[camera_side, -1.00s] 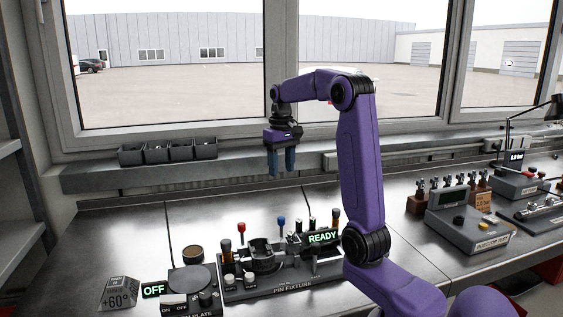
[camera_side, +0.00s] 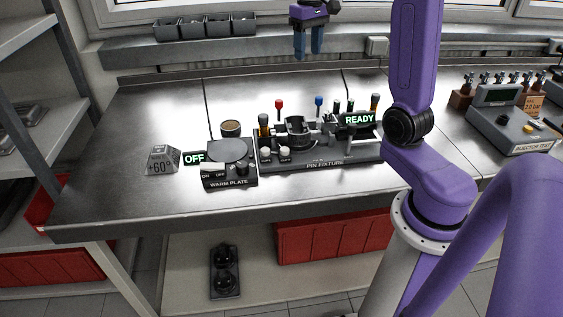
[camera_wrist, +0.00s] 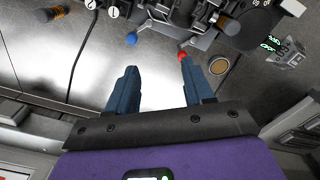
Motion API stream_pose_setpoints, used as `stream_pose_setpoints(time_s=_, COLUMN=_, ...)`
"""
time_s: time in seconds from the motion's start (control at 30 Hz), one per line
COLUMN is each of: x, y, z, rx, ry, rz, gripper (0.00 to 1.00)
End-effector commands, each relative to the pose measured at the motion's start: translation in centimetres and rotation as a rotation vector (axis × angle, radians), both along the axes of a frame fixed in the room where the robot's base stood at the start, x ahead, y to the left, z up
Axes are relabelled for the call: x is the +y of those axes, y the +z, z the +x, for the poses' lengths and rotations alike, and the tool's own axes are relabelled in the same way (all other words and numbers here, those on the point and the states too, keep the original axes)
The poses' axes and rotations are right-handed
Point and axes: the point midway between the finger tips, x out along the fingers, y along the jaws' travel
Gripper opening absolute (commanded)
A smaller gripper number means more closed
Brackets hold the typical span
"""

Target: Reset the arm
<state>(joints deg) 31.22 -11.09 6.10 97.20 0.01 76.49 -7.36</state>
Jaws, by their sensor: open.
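My gripper (camera_side: 309,42) hangs above the back of the steel workbench, pointing down, with its two blue fingers apart and nothing between them. In the wrist view my gripper (camera_wrist: 158,84) shows both fingers over bare bench top, with the pin fixture beyond the fingertips. The pin fixture (camera_side: 325,161) stands on the bench below and in front of my gripper, with a lit READY sign (camera_side: 359,119). The upper part of my arm is cut off by the top of the side view.
A warm plate (camera_side: 228,151) with an OFF sign (camera_side: 194,158) stands left of the fixture, beside a +60° block (camera_side: 163,160). An injector tester (camera_side: 512,128) is at right. Small grey bins (camera_side: 205,26) line the back ledge. The bench top at left is clear.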

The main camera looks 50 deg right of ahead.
Motion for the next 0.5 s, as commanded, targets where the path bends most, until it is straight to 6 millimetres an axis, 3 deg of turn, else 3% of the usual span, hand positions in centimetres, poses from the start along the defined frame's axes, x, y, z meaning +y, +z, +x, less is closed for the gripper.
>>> stream_pose_setpoints(time_s=0.03, x=1.8, y=-0.3, z=-0.1, rx=0.0, ry=0.055, rz=0.0, gripper=0.52)
stream_pose_setpoints(time_s=0.27, x=8.7, y=-1.7, z=-1.4, rx=-0.004, ry=0.27, rz=-0.001, gripper=0.52)
stream_pose_setpoints(time_s=0.5, x=15.0, y=-3.3, z=-4.7, rx=-0.01, ry=0.495, rz=0.0, gripper=0.52)
